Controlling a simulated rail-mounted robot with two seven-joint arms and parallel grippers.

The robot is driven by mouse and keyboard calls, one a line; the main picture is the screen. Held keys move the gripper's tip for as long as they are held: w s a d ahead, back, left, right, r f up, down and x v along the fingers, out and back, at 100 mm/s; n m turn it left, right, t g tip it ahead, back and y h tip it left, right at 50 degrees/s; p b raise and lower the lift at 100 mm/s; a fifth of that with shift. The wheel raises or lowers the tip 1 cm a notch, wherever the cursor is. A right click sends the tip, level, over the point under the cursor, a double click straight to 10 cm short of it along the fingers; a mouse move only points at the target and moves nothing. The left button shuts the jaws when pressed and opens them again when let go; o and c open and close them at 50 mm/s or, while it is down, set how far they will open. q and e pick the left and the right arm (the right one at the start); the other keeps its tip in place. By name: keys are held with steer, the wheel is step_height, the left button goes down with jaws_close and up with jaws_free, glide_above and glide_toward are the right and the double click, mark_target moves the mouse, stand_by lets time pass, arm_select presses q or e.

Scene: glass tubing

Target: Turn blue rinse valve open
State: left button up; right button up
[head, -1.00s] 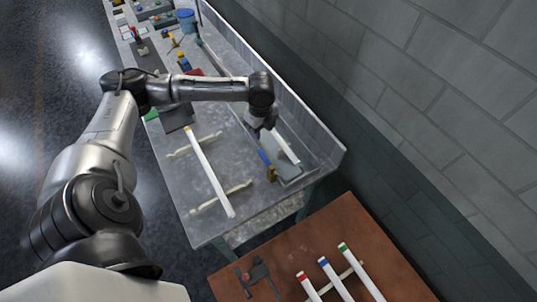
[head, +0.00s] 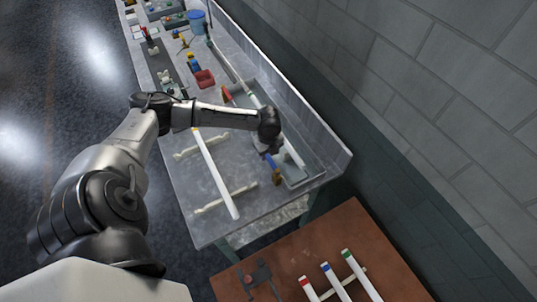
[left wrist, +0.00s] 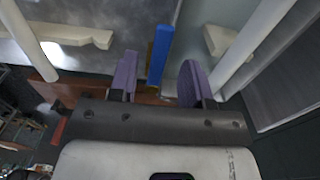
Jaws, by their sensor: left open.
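The blue valve handle (head: 270,160) is a thin bar above a brass valve body (head: 277,178), at the near end of the sink in the grey bench. In the left wrist view the blue handle (left wrist: 160,55) points away from the camera, just ahead of and between the two purple fingertips. My left gripper (left wrist: 157,80) is open and empty. In the head view the left gripper (head: 265,147) hangs under the dark wrist, close to the handle and partly hidden. I cannot tell whether a finger touches the handle. My right gripper is not in view.
A white tube (head: 215,175) lies across two pale supports on the bench, left of the valve. Another white tube (head: 290,150) lies along the sink. A brown table (head: 350,225) holds tubes with red, blue and green ends. A grey block wall (head: 440,100) stands at the right.

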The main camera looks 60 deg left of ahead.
arm_select(q)
steer(key=shift+f, duration=1.1)
steer(key=shift+c, duration=0.4)
jaws_close()
